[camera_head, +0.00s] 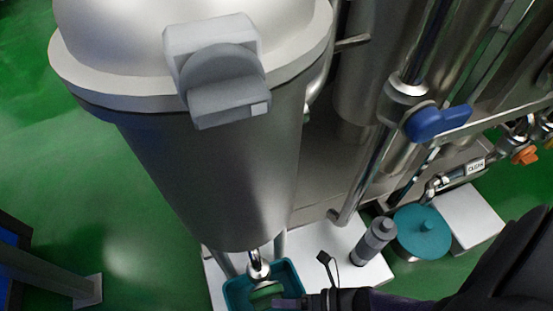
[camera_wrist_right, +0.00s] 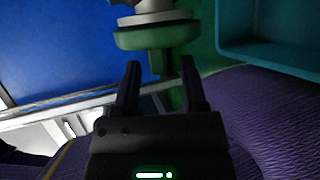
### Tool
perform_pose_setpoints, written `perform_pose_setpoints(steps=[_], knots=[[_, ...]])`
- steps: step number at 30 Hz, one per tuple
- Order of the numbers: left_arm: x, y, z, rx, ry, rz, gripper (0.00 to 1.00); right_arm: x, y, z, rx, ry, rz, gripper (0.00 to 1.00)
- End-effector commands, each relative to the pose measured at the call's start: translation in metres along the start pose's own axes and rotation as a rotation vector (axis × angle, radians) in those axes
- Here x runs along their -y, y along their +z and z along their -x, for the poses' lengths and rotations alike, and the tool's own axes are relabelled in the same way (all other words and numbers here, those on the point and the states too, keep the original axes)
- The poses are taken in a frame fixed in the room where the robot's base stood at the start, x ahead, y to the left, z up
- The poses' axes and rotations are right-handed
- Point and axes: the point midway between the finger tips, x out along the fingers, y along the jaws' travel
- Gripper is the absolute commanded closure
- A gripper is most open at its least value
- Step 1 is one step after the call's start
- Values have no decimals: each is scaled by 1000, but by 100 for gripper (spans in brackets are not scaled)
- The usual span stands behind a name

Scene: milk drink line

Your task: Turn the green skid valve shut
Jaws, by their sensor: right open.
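The green skid valve (camera_head: 267,291) sits under the outlet of the big steel tank, low in the head view. In the right wrist view, its green handle (camera_wrist_right: 157,37) shows at the top below a metal stem, with a darker green part hanging toward my fingertips. My right gripper (camera_wrist_right: 160,64) is open, its two black fingers pointing at the handle from below, with nothing clearly held. In the head view my right gripper (camera_head: 291,302) is beside the valve, partly cut off by the bottom edge. I cannot tell whether the fingers touch the handle. My left gripper is not in view.
A teal tub (camera_head: 236,291) stands under the valve; its rim also shows in the wrist view (camera_wrist_right: 270,60). A grey bottle (camera_head: 373,241) and teal-lidded pot (camera_head: 421,233) stand to the right. A blue valve handle (camera_head: 437,122) and orange one (camera_head: 525,155) sit on pipes.

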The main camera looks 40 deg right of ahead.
Motion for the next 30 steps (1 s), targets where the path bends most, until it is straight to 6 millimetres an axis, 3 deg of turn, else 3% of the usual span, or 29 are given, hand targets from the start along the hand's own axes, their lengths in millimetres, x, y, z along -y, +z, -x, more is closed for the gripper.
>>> perform_pose_setpoints(steps=[4, 13, 21, 30], knots=[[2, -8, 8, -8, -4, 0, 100, 1, 0, -15, -1, -1, 0, 46], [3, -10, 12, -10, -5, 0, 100, 0, 0, -18, 0, 0, 1, 46], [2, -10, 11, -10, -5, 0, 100, 0, 0, -18, 0, 0, 1, 100], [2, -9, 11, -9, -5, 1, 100, 1, 0, -18, 0, 6, -3, 100]])
